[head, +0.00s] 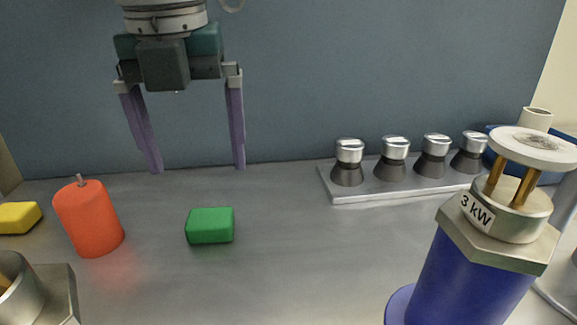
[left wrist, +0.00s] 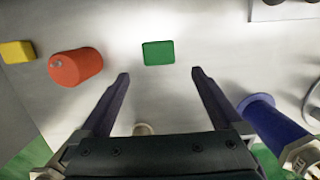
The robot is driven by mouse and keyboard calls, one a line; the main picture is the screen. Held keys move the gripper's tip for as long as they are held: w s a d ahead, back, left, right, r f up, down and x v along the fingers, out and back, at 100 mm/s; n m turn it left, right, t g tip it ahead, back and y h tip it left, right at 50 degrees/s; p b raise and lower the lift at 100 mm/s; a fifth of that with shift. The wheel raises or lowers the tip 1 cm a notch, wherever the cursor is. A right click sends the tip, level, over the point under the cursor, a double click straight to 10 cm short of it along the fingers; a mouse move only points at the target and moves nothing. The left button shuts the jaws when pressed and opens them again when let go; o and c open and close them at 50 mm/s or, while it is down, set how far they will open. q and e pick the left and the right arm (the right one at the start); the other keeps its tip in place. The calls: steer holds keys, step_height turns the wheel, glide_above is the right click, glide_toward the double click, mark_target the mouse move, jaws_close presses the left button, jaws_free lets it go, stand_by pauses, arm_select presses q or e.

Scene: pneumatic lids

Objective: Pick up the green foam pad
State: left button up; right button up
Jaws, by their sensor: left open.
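The green foam pad (head: 210,226) lies flat on the grey table, left of the middle in the head view. It also shows in the left wrist view (left wrist: 158,53), above the gap between the fingertips. My left gripper (head: 198,168) is open and empty. Its two purple fingers hang down above the table, behind the pad in the head view and apart from it. The fingers also show in the left wrist view (left wrist: 160,74), spread on either side of the pad's line. My right gripper is in neither view.
A red cylinder (head: 88,218) and a yellow block (head: 18,217) stand left of the pad. A metal plate (head: 350,197) with several dark silver-topped cups lies at the back right. A tall blue cylinder marked 3 kW (head: 460,275) stands front right. The table around the pad is clear.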

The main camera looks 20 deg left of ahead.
arm_select(q)
glide_above(209, 216)
steer(key=s+d, duration=0.1)
steer(key=f, duration=0.4)
steer(key=shift+s+d+f, duration=0.2)
steer(key=shift+f, duration=0.15)
steer(key=shift+w+a+f, duration=0.2)
steer(key=shift+f, duration=0.65)
steer(key=shift+w+a+f, duration=0.2)
steer(key=shift+a+f, duration=0.05)
steer(key=shift+f, duration=0.65)
steer(key=shift+w+a+f, duration=0.2)
steer(key=shift+f, duration=0.65)
steer(key=c, duration=1.3)
steer(key=shift+o, duration=0.2)
steer(key=shift+r, duration=0.1)
step_height(209, 216, up, 20)
steer(key=shift+p, duration=0.4)
